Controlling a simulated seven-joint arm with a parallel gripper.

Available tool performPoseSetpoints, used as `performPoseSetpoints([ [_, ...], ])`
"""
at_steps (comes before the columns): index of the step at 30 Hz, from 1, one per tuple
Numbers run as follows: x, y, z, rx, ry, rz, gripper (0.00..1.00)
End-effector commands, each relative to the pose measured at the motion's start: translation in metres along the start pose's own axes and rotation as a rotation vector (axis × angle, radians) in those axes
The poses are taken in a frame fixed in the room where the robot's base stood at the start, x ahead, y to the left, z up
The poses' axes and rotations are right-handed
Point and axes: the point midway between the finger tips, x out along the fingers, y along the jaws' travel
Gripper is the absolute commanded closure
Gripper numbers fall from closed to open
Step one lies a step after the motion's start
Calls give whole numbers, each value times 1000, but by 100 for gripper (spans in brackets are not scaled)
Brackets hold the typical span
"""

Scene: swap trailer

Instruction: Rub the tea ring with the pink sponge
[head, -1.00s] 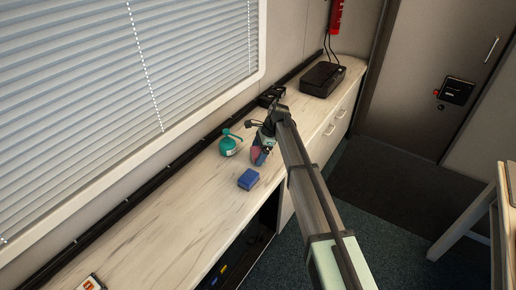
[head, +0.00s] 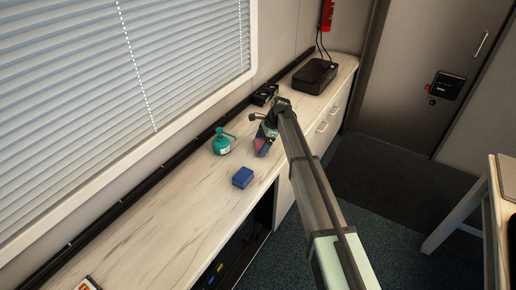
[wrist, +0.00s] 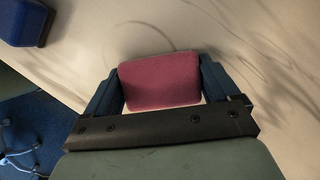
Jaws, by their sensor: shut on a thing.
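The pink sponge (wrist: 160,84) is between the two blue fingers of my gripper (wrist: 159,66), which is shut on it. In the head view the sponge (head: 260,146) and my gripper (head: 266,138) are low over the pale counter, right of a teal bottle. I cannot tell whether the sponge touches the counter. A faint dark arc, possibly part of the tea ring (wrist: 150,49), shows just beyond the sponge in the wrist view; the sponge may hide the rest. I cannot make out the ring in the head view.
A blue block (head: 242,178) sits near the counter's front edge; it also shows in the wrist view (wrist: 22,24). The teal bottle (head: 221,144) stands close left of my gripper. Black boxes (head: 265,94) and a black case (head: 315,76) are farther back. The near-left counter (head: 150,220) is mostly clear.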

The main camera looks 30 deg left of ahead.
Motion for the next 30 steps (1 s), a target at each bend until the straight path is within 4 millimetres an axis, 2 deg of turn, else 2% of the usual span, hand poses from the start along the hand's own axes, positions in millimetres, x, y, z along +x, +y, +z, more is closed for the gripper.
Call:
performPoseSetpoints([
  [2, -2, -7, -6, 0, 1, -1, 40],
  [30, 21, 56, 50, 0, 0, 1, 40],
])
